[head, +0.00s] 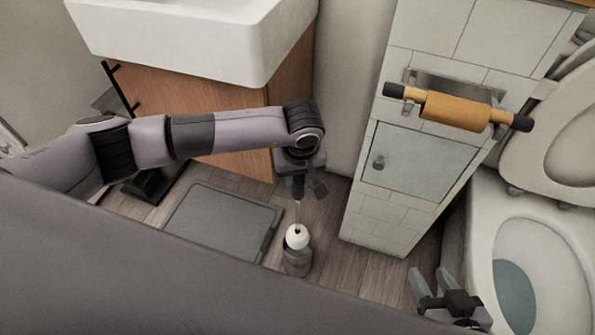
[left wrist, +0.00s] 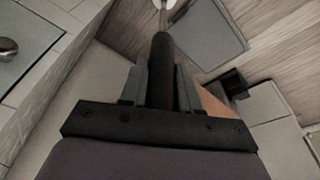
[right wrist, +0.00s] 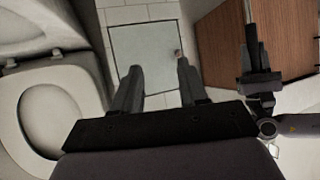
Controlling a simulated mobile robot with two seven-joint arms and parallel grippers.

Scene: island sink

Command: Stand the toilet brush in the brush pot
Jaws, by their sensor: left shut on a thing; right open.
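My left gripper (head: 300,190) is shut on the black handle of the toilet brush (left wrist: 161,75). The brush's thin stem points down in the head view, and its white head (head: 297,240) is at the mouth of the grey brush pot (head: 297,263). I cannot tell how far the head is inside the pot. The pot stands on the floor below my left gripper. My right gripper (head: 435,284) is open and empty near the toilet; its fingers also show in the right wrist view (right wrist: 157,88).
A grey mat (head: 220,222) lies left of the pot. A tiled pillar (head: 385,215) with a paper holder (head: 460,108) stands to the right, then the toilet (head: 540,265). A sink (head: 200,35) over a wooden cabinet (head: 238,125) is behind.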

